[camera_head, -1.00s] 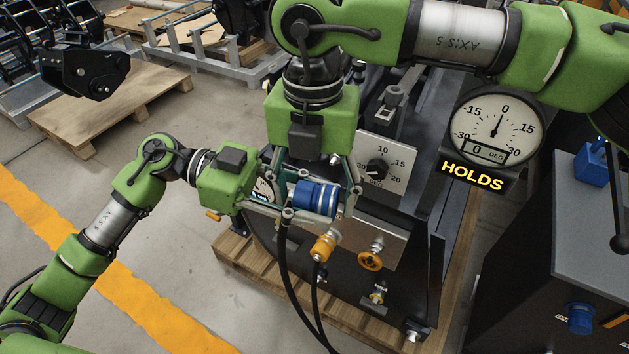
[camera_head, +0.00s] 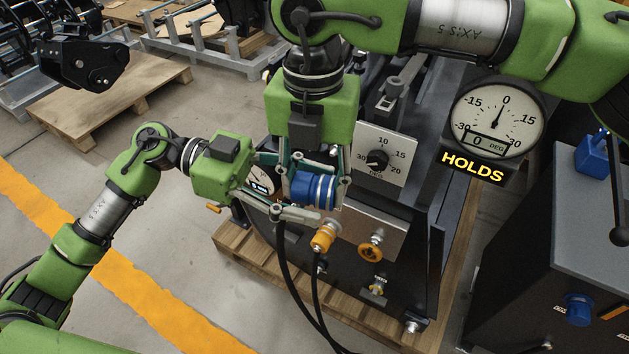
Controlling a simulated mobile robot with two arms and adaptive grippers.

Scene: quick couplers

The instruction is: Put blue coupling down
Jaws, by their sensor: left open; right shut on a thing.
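The blue coupling (camera_head: 313,190) is a short ribbed cylinder lying sideways in front of the machine's metal plate. My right gripper (camera_head: 316,184) reaches down from above and is shut on it, a finger at each side. My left gripper (camera_head: 306,190) comes in from the left and is open. One of its fingers is above the coupling and the other below it, partly overlapping it in view. Whether the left fingers touch the coupling cannot be told. The coupling's back side is hidden.
An orange coupling (camera_head: 323,236) with a black hose is just below the grippers. An orange knob (camera_head: 370,248) and a dial plate (camera_head: 384,155) are on the machine. A round gauge (camera_head: 497,121) reads 0 above a "HOLDS" sign (camera_head: 472,168). A dark cabinet (camera_head: 560,230) stands at right.

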